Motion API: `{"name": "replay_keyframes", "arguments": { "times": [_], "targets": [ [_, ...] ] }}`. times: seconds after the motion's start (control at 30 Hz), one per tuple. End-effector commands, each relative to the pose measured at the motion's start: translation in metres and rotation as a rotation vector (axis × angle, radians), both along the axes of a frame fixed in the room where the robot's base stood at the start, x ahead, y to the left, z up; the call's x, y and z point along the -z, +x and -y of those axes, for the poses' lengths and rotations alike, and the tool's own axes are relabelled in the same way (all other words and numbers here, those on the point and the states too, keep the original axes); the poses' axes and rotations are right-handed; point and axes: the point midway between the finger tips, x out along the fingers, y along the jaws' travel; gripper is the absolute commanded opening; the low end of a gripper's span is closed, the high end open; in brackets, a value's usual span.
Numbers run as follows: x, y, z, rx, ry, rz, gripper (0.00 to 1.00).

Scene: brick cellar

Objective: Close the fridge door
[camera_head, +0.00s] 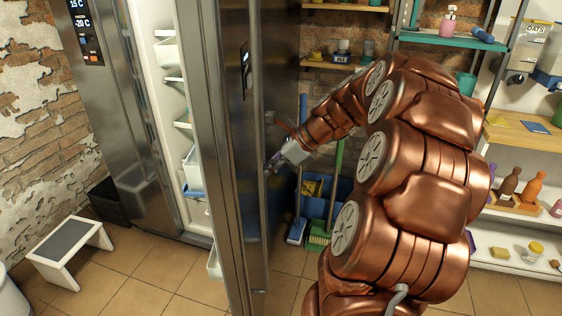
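The fridge (120,110) is a tall steel cabinet at the left with a lit display on its front. Its door (213,150) stands open, seen nearly edge-on in the middle left. White shelves and bins (172,110) show in the gap between the fridge body and the door. My gripper (272,165) is at the outer face of the door, on its right side. Its fingertips are small and partly hidden, so I cannot tell whether they touch the door or are open or shut. My copper arm reaches to it from the lower right.
A small white step stool (72,245) stands on the tiles at the left. Shelves with bottles (520,187) line the right side. Tiled floor in front of the fridge is open.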

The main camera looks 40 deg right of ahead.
Motion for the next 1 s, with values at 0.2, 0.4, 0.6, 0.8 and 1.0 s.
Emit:
{"name": "replay_keyframes", "arguments": {
  "times": [0.2, 0.4, 0.6, 0.8, 1.0],
  "targets": [
    [-0.001, 0.015, -0.015, 0.000, -0.001, -0.001, 0.00],
    [0.000, 0.018, -0.018, 0.001, 0.000, -0.001, 0.00],
    [0.000, 0.018, -0.018, 0.001, 0.000, -0.001, 0.00],
    [-0.001, 0.019, -0.020, 0.004, 0.001, -0.001, 0.00],
    [-0.003, 0.024, -0.030, 0.034, -0.001, -0.001, 0.00]
  ]
}}
